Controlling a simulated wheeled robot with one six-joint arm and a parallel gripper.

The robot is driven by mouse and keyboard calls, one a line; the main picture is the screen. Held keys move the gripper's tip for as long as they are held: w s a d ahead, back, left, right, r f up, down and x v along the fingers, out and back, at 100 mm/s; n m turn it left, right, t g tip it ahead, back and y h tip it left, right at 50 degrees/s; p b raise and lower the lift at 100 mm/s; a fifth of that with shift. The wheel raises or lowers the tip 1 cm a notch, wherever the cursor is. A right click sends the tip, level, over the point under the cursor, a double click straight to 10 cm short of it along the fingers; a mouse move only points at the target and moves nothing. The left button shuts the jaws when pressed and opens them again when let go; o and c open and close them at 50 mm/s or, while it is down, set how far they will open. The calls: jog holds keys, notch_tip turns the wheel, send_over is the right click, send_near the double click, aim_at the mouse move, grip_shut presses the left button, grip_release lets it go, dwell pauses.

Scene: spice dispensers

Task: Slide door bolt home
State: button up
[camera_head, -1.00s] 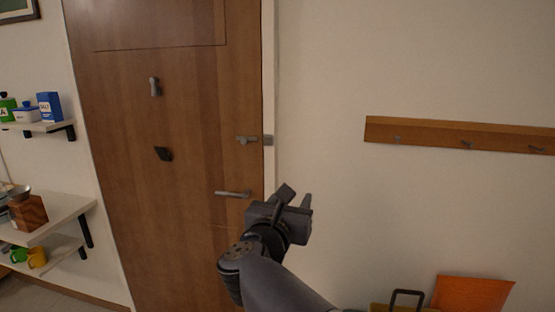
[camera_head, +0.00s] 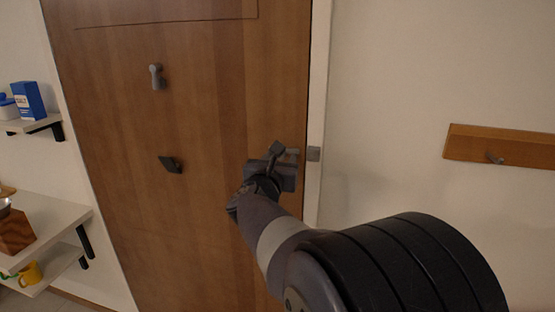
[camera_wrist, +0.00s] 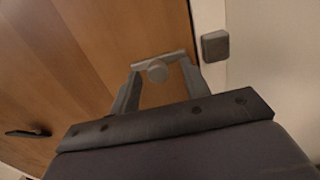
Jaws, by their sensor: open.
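The door bolt (camera_head: 292,153) is a grey metal bar on the right edge of the brown wooden door (camera_head: 215,110). Its keeper (camera_head: 314,153) is a grey block on the white frame. In the wrist view the bolt's round knob (camera_wrist: 157,71) shows between my fingers, and the keeper (camera_wrist: 215,45) lies to the right, with a gap from the bar. My gripper (camera_head: 277,163) is open at the bolt; in the wrist view its fingers (camera_wrist: 162,84) stand on either side of the knob. Contact cannot be told. The gripper hides part of the bolt in the head view.
The door also carries a grey hook-like fitting (camera_head: 156,76) and a dark plate (camera_head: 170,164). Shelves (camera_head: 50,220) with goods stand at left. A wooden hook rail (camera_head: 500,147) is on the right wall. A dark lever (camera_wrist: 28,133) shows at lower left in the wrist view.

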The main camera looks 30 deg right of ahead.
aim_at(297, 151)
jog(key=shift+w+a, duration=0.2)
jog(key=shift+a, duration=0.2)
jog(key=shift+c, duration=1.3)
jog(key=shift+s+d+r, duration=0.1)
grip_shut()
jog(key=shift+s+d+f+b, duration=0.2)
jog(key=shift+s+d+b, duration=0.15)
jog(key=shift+b, duration=0.25)
jog(key=shift+s+d+r+b, duration=0.2)
jog(key=shift+s+d+b, duration=0.65)
jog(key=shift+s, duration=0.2)
jog(key=shift+o, duration=1.3)
grip_release()
jog(key=shift+d, duration=0.1)
